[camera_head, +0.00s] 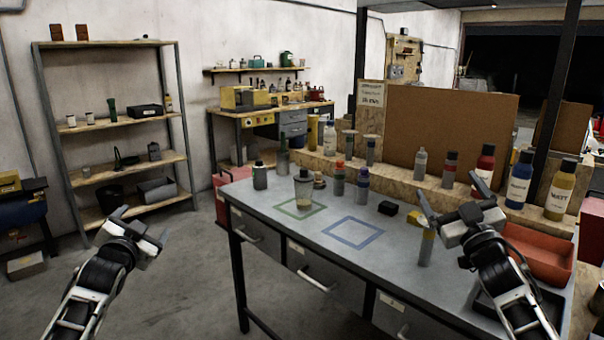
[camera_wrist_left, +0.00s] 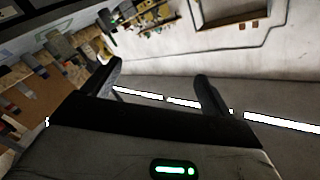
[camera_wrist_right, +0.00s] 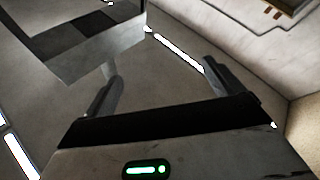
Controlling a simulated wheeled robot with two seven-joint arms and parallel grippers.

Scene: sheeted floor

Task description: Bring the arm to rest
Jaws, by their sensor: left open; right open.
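My left gripper (camera_head: 141,226) is in the air at the left of the head view, left of the workbench and over the floor. It is open and empty. Its two fingers stand apart in the left wrist view (camera_wrist_left: 158,85). My right gripper (camera_head: 452,196) is raised over the right part of the workbench. It is open, with its fingers spread and nothing between them in the right wrist view (camera_wrist_right: 160,85).
A red bin (camera_head: 540,258) is at right. A shelf rack (camera_head: 113,124) stands left. Floor between is open.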

